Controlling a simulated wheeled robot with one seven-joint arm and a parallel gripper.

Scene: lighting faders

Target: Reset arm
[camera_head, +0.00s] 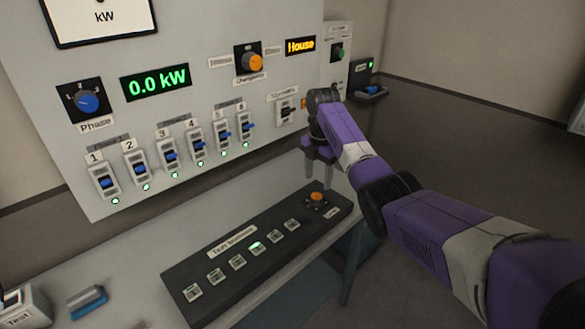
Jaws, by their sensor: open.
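My purple and grey arm reaches in from the lower right. My gripper (322,172) points down in front of the panel's lower right, above the right end of the desk. Its two fingers are apart, with nothing seen between them. It appears clear of the black button strip (215,288) below it. The wrist is close to a small switch (286,112) on the panel, and part of the panel edge behind the wrist is hidden.
The wall panel (215,90) carries several numbered blue switches, a blue Phase knob (88,103), an orange changeover knob (253,62) and a green "0.0 kW" display (155,82). A blue item (88,301) lies at the lower left. Open floor lies right.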

